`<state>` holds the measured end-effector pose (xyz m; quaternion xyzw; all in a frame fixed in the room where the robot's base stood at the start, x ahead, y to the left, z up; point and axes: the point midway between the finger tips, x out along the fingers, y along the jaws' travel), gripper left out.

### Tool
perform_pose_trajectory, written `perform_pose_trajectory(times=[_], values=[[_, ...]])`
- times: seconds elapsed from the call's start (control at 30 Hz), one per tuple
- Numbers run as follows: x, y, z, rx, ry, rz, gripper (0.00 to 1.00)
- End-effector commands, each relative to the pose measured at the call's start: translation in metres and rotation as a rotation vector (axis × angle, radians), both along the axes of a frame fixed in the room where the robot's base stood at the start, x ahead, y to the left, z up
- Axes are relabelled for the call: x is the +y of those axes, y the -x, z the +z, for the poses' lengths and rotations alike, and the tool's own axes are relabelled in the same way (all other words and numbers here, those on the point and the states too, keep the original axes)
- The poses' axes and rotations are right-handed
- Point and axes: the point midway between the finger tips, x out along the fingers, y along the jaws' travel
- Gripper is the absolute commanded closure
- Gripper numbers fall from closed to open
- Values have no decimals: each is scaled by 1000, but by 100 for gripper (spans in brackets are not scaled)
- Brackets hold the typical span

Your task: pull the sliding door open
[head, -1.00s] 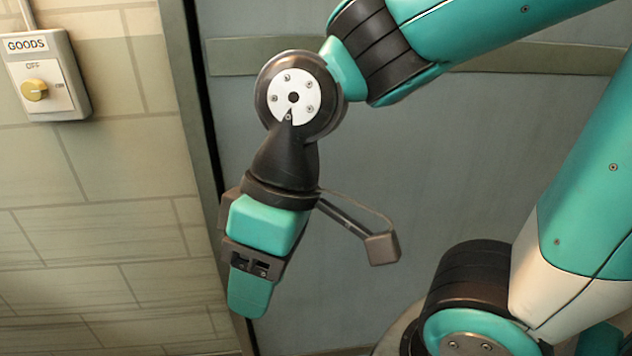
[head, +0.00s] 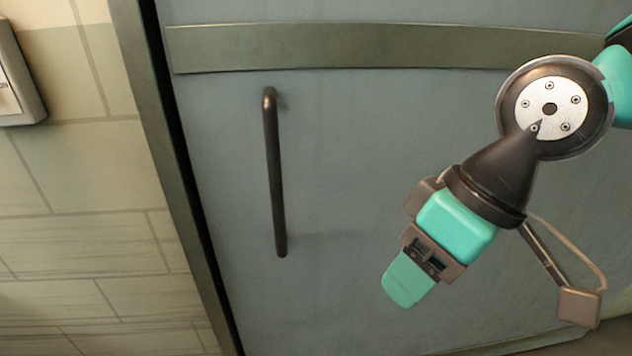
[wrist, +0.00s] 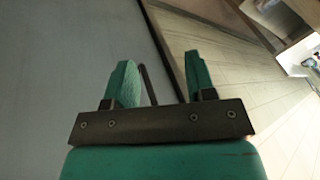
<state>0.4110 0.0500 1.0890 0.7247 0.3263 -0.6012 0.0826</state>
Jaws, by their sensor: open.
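The sliding door (head: 350,200) is a grey-blue panel with a dull green band across it. A dark upright bar handle (head: 275,180) is fixed near its left edge and is fully in view. My gripper (head: 408,280) is in front of the door, to the right of the handle and apart from it in the head view. In the wrist view, my gripper (wrist: 160,68) has its two green fingers spread. The handle (wrist: 148,84) shows in the gap between them, close to the left finger; its lower part is hidden behind the gripper body.
A dark gap and frame post (head: 165,150) run along the door's left edge. A pale tiled wall (head: 70,220) lies left of it, with part of a switch box (head: 15,85) at the picture's edge. Shelving (wrist: 285,25) shows at the upper right of the wrist view.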

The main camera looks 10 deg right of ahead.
Motion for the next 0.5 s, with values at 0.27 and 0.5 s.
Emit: perform_pose_trajectory(times=[0.27,0.5], values=[[32,-76,-85,-458,-168,-166,49],[51,-121,-92,-925,-379,-245,49]])
